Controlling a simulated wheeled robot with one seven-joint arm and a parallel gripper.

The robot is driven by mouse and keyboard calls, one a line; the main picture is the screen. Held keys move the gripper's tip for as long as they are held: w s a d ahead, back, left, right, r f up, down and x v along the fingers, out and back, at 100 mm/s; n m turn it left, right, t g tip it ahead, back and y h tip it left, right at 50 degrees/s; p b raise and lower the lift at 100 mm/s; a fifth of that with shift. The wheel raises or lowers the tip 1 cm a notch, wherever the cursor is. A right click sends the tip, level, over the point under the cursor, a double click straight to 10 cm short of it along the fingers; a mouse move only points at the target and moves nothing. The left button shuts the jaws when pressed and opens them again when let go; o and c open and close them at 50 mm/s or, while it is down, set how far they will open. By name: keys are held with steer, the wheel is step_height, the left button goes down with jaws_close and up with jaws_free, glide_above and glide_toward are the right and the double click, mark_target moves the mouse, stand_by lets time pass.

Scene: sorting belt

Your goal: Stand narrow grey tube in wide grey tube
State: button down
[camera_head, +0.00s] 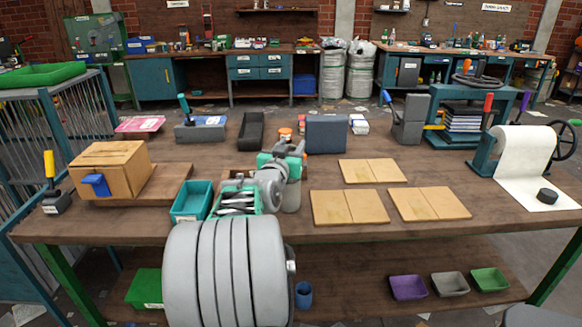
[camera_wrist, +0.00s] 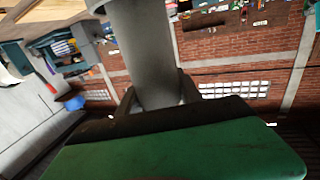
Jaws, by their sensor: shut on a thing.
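My gripper (camera_wrist: 160,98) is shut on a grey tube (camera_wrist: 142,50), which looks like the narrow one. I cannot tell how far the tube reaches into that rim. In the head view my gripper (camera_head: 288,152) is above the middle of the bench. My arm hides the held tube there.
Flat tan boards (camera_head: 349,206) lie to the right. A blue-grey block (camera_head: 326,134), an orange-lidded jar (camera_head: 285,135) and a black tray (camera_head: 252,131) stand behind.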

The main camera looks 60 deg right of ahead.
step_height(320, 180, down, 6)
steer(key=shift+r, duration=0.2)
steer(key=shift+f+b, duration=0.35)
steer(key=shift+b, duration=0.3)
steer(key=c, duration=0.8)
jaws_free()
steer(key=shift+r, duration=0.1)
